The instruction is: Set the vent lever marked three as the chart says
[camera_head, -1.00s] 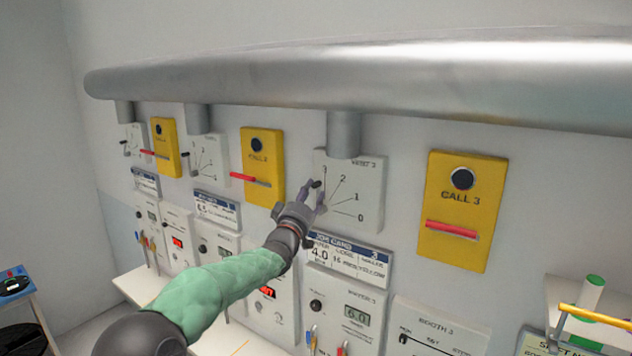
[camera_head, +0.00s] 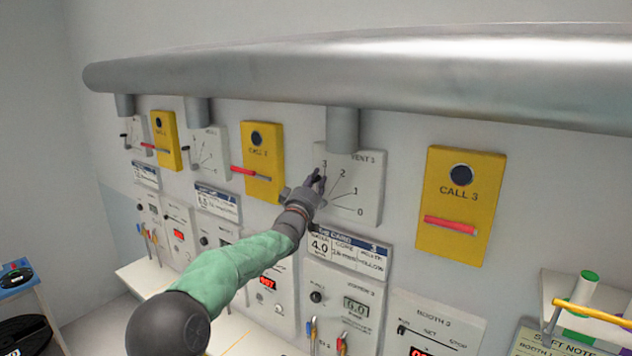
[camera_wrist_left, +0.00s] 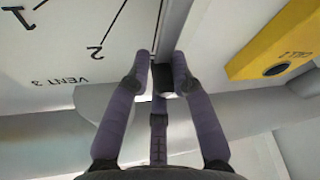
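The vent 3 panel (camera_head: 368,185) is a pale plate on the wall under the duct, with marks 0, 1, 2 and 3 fanned around its lever. It also fills the upper left of the left wrist view (camera_wrist_left: 60,45). My left gripper (camera_head: 317,180) is at the panel's left side, by the 3 mark. In the left wrist view its purple fingers (camera_wrist_left: 162,70) close in on both sides of the dark lever knob (camera_wrist_left: 162,80) and appear to touch it. The fingers hide most of the lever in the head view. My right gripper is out of view.
The yellow call 3 box (camera_head: 460,205) with a red bar stands to the right. Another yellow call box (camera_head: 262,165) is close on the left. A job card (camera_head: 350,254) hangs below the panel. A shift-notes sheet (camera_head: 535,343) is partly visible at lower right. The duct (camera_head: 350,85) runs overhead.

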